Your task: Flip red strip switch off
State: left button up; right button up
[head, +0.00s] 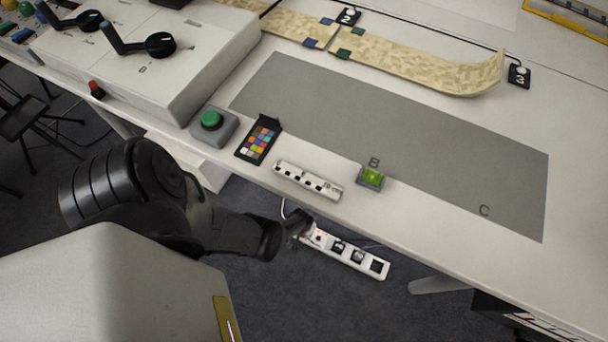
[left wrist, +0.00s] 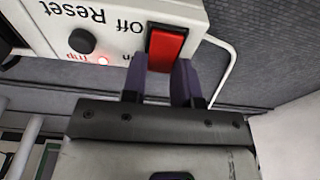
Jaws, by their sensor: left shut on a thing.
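The white power strip (head: 368,253) lies below the table's front edge in the head view, with several dark sockets. Its end fills the top of the left wrist view, where the red rocker switch (left wrist: 167,44) sits beside upside-down "Off" and "Reset" lettering. A small red light (left wrist: 102,61) glows near a round black button (left wrist: 82,40). My left gripper (head: 302,227) is at the strip's left end; its dark fingers (left wrist: 160,72) are shut on the lower edge of the red switch. The switch's exact tilt is hard to tell. My right gripper is not in view.
The white table (head: 440,240) edge runs above the strip. A green button box (head: 213,121), a colour chart (head: 259,140), a white block with black marks (head: 307,181) and a lit green button (head: 371,178) stand near that edge. A white cable (left wrist: 232,70) passes the strip's end.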

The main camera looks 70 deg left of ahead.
pick_arm(q)
jog(key=o, duration=0.9)
jog(key=shift+s+d+r+p, duration=0.25)
jog(key=shift+s+r+p, duration=0.05)
jog(key=shift+r+p, duration=1.9)
jog(key=shift+s+d+r+p, duration=0.25)
jog(key=shift+r+p, duration=1.8)
jog(key=shift+r, duration=0.3)
jog(key=shift+s+d+r+p, duration=0.25)
jog(key=shift+s+r+p, duration=0.05)
jog(key=shift+r+p, duration=1.9)
